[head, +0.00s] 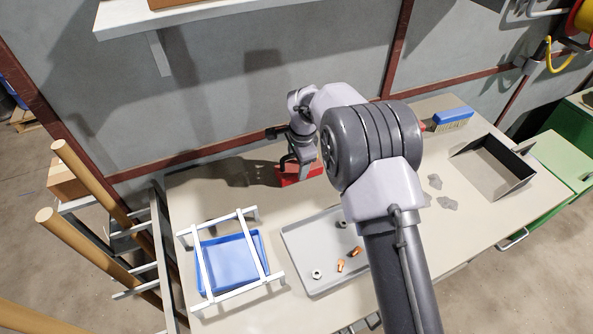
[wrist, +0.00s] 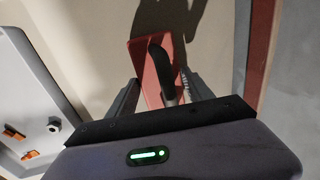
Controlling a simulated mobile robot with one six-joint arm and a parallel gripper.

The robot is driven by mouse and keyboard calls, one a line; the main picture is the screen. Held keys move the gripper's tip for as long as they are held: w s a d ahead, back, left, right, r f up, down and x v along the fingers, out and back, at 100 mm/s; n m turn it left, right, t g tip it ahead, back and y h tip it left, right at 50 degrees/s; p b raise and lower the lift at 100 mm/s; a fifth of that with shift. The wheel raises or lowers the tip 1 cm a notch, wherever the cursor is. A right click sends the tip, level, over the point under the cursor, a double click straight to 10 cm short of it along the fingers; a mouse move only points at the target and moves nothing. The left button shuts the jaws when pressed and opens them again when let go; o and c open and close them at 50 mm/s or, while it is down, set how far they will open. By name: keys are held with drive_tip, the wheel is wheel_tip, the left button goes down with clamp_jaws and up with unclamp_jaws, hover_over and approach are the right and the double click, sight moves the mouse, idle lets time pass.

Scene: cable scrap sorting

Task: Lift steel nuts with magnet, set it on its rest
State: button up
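A red plate-like block with a black curved handle, which looks like the magnet, (head: 304,173) is at the back of the table. In the wrist view the magnet (wrist: 143,62) shows its handle reaching between my fingers. My gripper (head: 288,161) is over it; in the wrist view my gripper (wrist: 163,88) has its fingers apart, with gaps beside the handle. Steel nuts (head: 317,273) lie in the grey tray (head: 306,250) with orange copper-coloured pieces (head: 341,265). A white rail frame, seemingly the rest, (head: 202,262) stands over a blue bin (head: 232,262) at the left.
My arm hides part of the grey tray. A blue brush (head: 453,118) and an open grey box (head: 493,165) are at the right, with small grey scraps (head: 447,203) nearby. A wall runs behind the table. Wooden poles (head: 82,251) stand at the left.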

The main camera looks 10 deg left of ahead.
clamp_jaws()
drive_tip(key=shift+r, duration=0.1)
